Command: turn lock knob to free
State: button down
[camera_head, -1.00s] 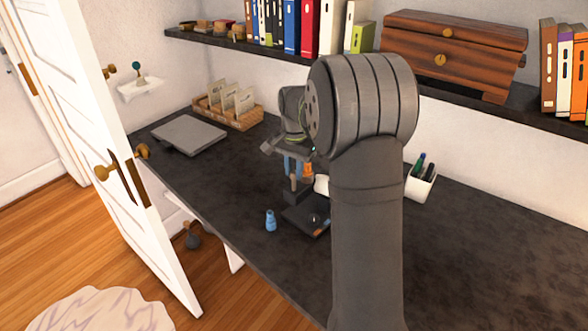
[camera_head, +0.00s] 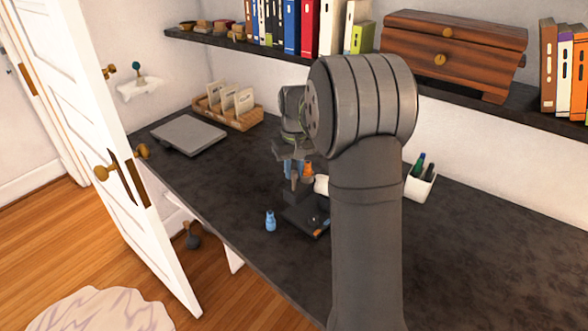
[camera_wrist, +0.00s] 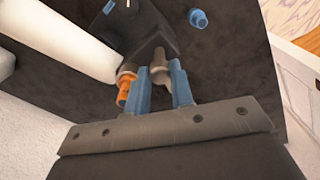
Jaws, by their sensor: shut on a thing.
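A small dark device (camera_head: 303,216) stands on the desk, partly hidden behind my arm. It also shows in the wrist view (camera_wrist: 135,28). A grey-brown knob (camera_wrist: 157,68) sticks out of it; it seems to be the lock knob. My gripper (camera_wrist: 161,75) has its blue fingers on either side of this knob and is shut on it. In the head view my gripper (camera_head: 294,168) points down at the device. An orange knob (camera_wrist: 125,86) lies just outside the left finger and also shows in the head view (camera_head: 308,169). The lock knob's marking cannot be read.
A white cylinder (camera_wrist: 62,38) extends beside the device. A small blue piece (camera_head: 271,221) stands on the desk to the left. A grey laptop (camera_head: 188,134), a card rack (camera_head: 230,117) and a pen cup (camera_head: 421,184) are farther off. The desk's left front is clear.

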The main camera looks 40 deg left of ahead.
aim_at(295, 172)
jog(key=shift+n, duration=1.7)
jog(key=c, duration=1.3)
grip_release()
jog(key=shift+o, duration=0.2)
notch_tip(295, 172, up, 18)
jog(key=shift+f, duration=0.25)
jog(key=shift+w+f, duration=0.1)
notch_tip(295, 172, down, 17)
jog(key=shift+f, duration=0.2)
